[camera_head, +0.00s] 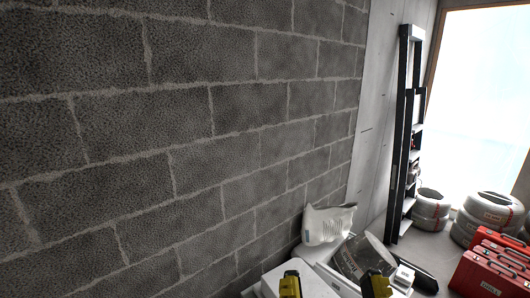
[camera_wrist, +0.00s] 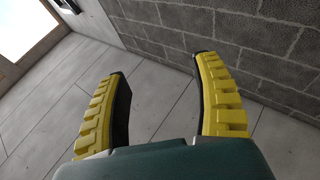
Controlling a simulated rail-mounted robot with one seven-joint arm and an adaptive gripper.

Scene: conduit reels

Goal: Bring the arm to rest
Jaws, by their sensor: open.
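My gripper shows large in the wrist view (camera_wrist: 165,95), with two yellow ribbed fingers spread wide apart and nothing between them. In the head view, two yellow-and-black finger parts of my gripper (camera_head: 333,286) show at the bottom edge, apart from each other. The rest of my arm is outside the head view.
A grey block wall (camera_head: 200,130) fills the left. A white bag (camera_head: 328,224), a grey bucket-like container (camera_head: 362,258) and white boxes lie low by the wall. A dark ladder (camera_head: 401,140) leans behind. Conduit reels (camera_head: 490,212) and red cases (camera_head: 490,272) stand at right.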

